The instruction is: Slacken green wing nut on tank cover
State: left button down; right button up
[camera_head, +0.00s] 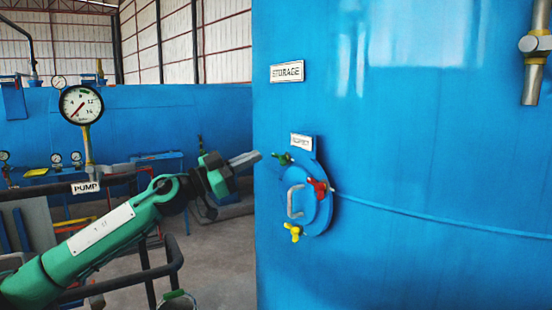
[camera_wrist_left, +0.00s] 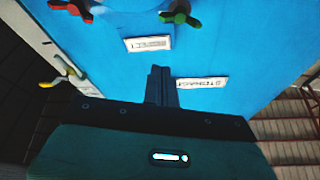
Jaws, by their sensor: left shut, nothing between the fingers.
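The blue storage tank (camera_head: 420,140) carries a round blue cover (camera_head: 319,216) with a pale handle (camera_head: 294,201). The green wing nut (camera_head: 284,159) sits at the cover's upper left. A red wing nut (camera_head: 318,188) is on the right and a yellow one (camera_head: 293,232) at the bottom. My left gripper (camera_head: 258,156) is shut and empty, its tip just left of the green wing nut in the head view. In the left wrist view the green wing nut (camera_wrist_left: 180,16) is at the top, beyond the shut fingers (camera_wrist_left: 160,72) and apart from them. My right gripper is not in view.
A STORAGE plate (camera_head: 287,72) and a smaller label (camera_head: 301,142) are on the tank wall above the cover. A pressure gauge (camera_head: 81,104) with a PUMP sign (camera_head: 86,187) stands at left. A dark rail (camera_head: 172,255) runs beneath my left arm.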

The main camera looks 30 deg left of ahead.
aim_at(282, 159)
pick_arm(q)
jog(key=r+p+x, duration=0.1)
jog(key=p+x, duration=0.4)
jog(key=x, duration=0.3)
jog(key=f, duration=0.1)
jog(key=f+b, duration=0.1)
jog(key=f, duration=0.1)
jog(key=a+f, duration=0.1)
jog(key=shift+w+f, duration=0.3)
jog(key=shift+f, duration=0.1)
jog(key=shift+a, duration=0.1)
jog(key=shift+f+m+h+b, duration=0.3)
jog(key=shift+f+m+b, duration=0.1)
jog(key=shift+m+b, duration=0.1)
jog(key=shift+m+g, duration=0.3)
jog(key=shift+m, duration=0.1)
jog(key=shift+a+f+m+h, duration=0.1)
jog(key=shift+m+h, duration=0.2)
jog(key=shift+m, duration=0.5)
jog(key=shift+g, duration=0.3)
